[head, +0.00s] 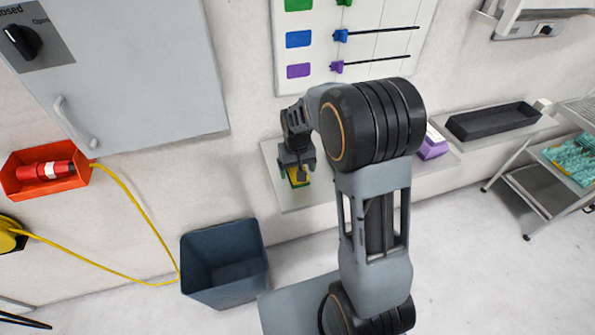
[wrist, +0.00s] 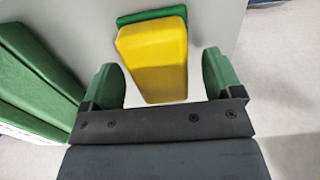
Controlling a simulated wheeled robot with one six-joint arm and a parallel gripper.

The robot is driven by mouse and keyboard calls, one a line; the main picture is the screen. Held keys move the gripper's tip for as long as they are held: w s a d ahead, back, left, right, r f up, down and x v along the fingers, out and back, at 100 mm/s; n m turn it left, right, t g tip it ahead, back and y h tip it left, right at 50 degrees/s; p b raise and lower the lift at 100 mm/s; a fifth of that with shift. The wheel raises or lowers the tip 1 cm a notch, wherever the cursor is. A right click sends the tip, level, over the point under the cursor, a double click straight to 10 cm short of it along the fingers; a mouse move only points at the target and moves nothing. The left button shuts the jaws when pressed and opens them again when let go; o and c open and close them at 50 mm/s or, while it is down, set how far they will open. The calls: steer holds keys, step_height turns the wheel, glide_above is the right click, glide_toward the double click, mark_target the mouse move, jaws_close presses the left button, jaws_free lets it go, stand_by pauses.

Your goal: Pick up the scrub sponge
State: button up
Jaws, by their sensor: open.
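The scrub sponge (wrist: 155,58) is a yellow block with a green layer along its far side. In the wrist view it lies on a pale shelf, at the top centre. My gripper (wrist: 163,80) is open, with its green-padded fingers on the left and right of the sponge's near end.
Green blocks (wrist: 35,75) lie left of my gripper in the wrist view. A dark bin (head: 225,265) stands on the floor below left. A wire cart (head: 540,190) is at right.

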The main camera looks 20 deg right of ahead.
steer(key=shift+f, duration=0.25)
steer(key=shift+c, duration=0.2)
steer(key=c, duration=1)
steer(key=shift+r, duration=0.1)
steer(key=shift+r, duration=0.6)
steer(key=s+a+r, duration=0.3)
steer(key=r, duration=0.1)
steer(key=s+a+r+b, duration=0.1)
steer(key=s+a+r, duration=0.6)
steer(key=shift+r+b, duration=0.35)
steer(key=shift+d, duration=0.1)
